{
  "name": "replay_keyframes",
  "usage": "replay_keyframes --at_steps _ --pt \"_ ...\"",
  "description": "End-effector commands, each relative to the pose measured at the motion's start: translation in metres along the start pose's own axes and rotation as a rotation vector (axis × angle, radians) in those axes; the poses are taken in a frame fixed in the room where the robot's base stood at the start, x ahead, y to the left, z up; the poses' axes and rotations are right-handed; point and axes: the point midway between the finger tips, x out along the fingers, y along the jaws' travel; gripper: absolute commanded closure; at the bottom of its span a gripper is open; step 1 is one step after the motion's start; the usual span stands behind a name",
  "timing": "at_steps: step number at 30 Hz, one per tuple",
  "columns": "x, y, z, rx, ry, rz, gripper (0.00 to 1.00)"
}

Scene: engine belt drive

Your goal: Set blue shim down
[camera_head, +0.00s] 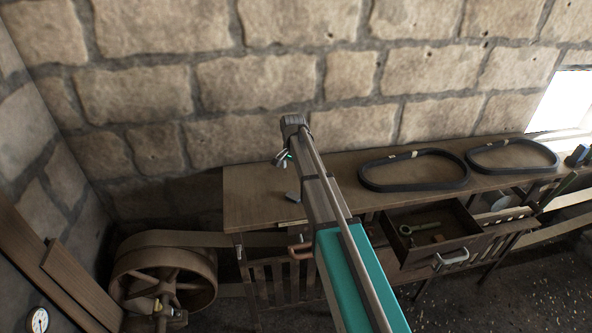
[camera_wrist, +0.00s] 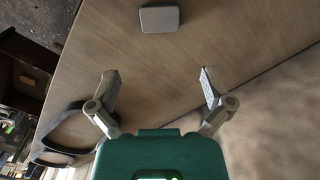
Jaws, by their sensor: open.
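My gripper (camera_wrist: 160,86) is open and empty above the wooden bench (camera_wrist: 215,28), its two fingers wide apart. In the head view my gripper (camera_head: 283,158) is small and partly hidden by my arm, over the left part of the bench. A small grey, rounded rectangular block (camera_wrist: 160,19) lies flat on the bench, apart from the fingers and beyond their tips. It also shows in the head view, left of my arm, as a small grey piece (camera_head: 293,197). It looks grey, and I cannot tell whether it is the blue shim.
Two black belts (camera_head: 413,169) (camera_head: 512,155) lie on the bench to the right. An open drawer (camera_head: 432,238) holds a green wrench (camera_head: 425,227). A large pulley (camera_head: 165,278) with a flat belt stands at left. A stone wall (camera_head: 255,80) rises behind. The bench's left end is mostly clear.

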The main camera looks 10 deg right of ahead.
Motion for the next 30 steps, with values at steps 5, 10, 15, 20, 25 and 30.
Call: replay_keyframes --at_steps 5,10,15,20,25,30 --pt "0.000 0.000 0.000 0.000 0.000 0.000 0.00" --pt "0.000 0.000 0.000 0.000 0.000 0.000 0.00" --pt "0.000 0.000 0.000 0.000 0.000 0.000 0.00" --pt "0.000 0.003 0.002 -0.005 0.000 0.000 0.00" --pt "0.000 0.020 0.018 -0.056 0.000 0.000 0.00" --pt "0.000 0.059 0.054 -0.180 0.000 0.000 0.00"
